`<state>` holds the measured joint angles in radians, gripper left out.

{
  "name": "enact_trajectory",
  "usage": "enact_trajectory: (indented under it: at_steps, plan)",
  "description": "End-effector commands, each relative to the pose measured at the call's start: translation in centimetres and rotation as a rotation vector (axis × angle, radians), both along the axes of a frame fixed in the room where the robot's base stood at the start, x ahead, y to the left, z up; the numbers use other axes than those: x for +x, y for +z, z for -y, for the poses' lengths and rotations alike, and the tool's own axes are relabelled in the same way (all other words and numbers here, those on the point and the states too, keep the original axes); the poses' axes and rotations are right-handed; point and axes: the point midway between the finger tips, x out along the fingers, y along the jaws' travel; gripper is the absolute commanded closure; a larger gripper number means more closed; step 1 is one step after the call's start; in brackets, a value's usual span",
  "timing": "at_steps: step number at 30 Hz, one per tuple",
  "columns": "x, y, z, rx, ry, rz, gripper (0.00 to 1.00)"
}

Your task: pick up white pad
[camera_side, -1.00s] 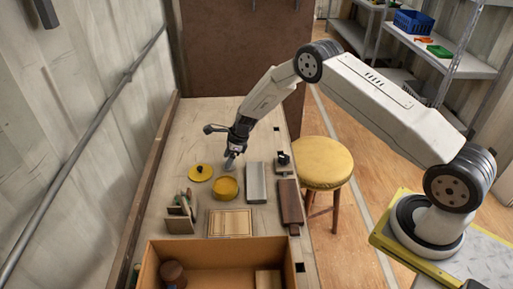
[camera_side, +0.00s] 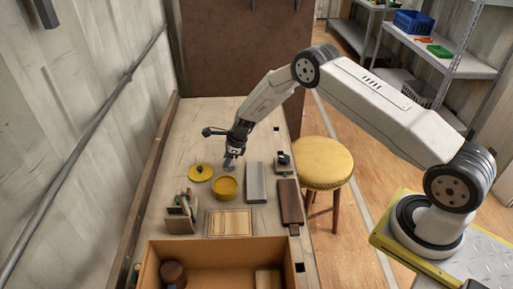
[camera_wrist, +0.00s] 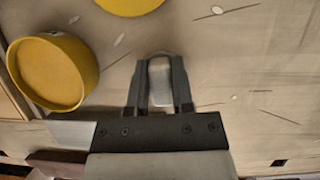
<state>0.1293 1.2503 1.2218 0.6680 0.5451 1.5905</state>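The white pad (camera_wrist: 160,80) is a small pale rounded block. In the wrist view it lies between the two dark fingers of my gripper (camera_wrist: 160,85), which run along both its sides with no clear gap. In the side view my gripper (camera_side: 231,157) points down at the wooden workbench, beyond the yellow bowl. The white pad (camera_side: 228,163) shows there only as a pale patch at the fingertips. I cannot tell whether it is clear of the bench.
A yellow bowl (camera_side: 225,187) and yellow lid (camera_side: 201,172) sit close by. A grey block (camera_side: 256,182), a brown block (camera_side: 290,203), a wooden board (camera_side: 230,223) and a tool holder (camera_side: 181,214) stand nearer. An open box (camera_side: 209,246) is at the front.

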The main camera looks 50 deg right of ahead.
Motion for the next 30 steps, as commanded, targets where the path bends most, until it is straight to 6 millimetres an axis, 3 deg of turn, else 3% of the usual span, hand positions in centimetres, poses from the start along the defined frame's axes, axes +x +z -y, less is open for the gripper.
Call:
enact_trajectory:
  at_steps: [16, 26, 30]
  plan:
    - [-0.1, 0.2, 0.0, 0.000, 0.001, -0.003, 1.00]
    - [0.0, 3.1, 0.0, 0.000, 0.000, -0.001, 1.00]
    - [-1.0, 4.2, 0.0, 0.000, -0.001, -0.003, 1.00]
